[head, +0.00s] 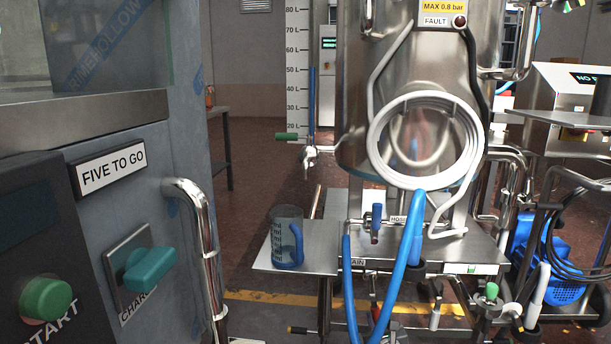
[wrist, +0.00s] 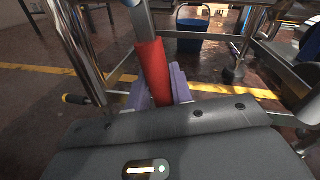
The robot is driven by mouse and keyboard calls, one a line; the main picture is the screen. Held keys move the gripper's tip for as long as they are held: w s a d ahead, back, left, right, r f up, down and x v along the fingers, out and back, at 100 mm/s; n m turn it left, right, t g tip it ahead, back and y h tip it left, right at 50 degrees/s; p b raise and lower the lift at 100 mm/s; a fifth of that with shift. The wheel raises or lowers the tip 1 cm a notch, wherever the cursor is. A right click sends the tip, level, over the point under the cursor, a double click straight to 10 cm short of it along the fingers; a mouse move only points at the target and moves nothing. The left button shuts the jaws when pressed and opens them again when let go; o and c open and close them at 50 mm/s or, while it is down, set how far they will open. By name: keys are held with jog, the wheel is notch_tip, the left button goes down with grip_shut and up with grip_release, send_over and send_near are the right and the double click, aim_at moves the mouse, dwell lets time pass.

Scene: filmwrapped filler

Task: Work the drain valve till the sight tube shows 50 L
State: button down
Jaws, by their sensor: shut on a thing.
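The sight tube (head: 312,95) stands beside a white litre scale (head: 297,75) in the head view. Its blue column tops out close to the 50 L mark; the small print makes the exact reading hard to tell. A DRAIN label (head: 357,262), partly covered, sits on the front edge of the steel vessel's stand. In the wrist view, the lavender fingers of my gripper (wrist: 158,90) are shut on a red handle (wrist: 151,62). The handle's lower end is hidden between the fingers and behind my gripper's body. I cannot make out my gripper in the head view.
A blue hose (head: 405,255) hangs in front of the stand. A clear jug (head: 287,238) with a blue handle stands on the left shelf. A blue bucket (wrist: 190,38) is on the floor beyond the handle. A grey cabinet (head: 165,130) fills the left.

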jog(key=shift+w+a+f+m+t+b, duration=0.15)
jog(key=shift+a+m+t+b, duration=0.2)
jog(key=shift+a+m, duration=0.65)
jog(key=shift+d, duration=0.1)
jog(key=c, duration=1.3)
grip_release()
jog(key=s, duration=0.7)
jog(key=shift+s+p, duration=0.4)
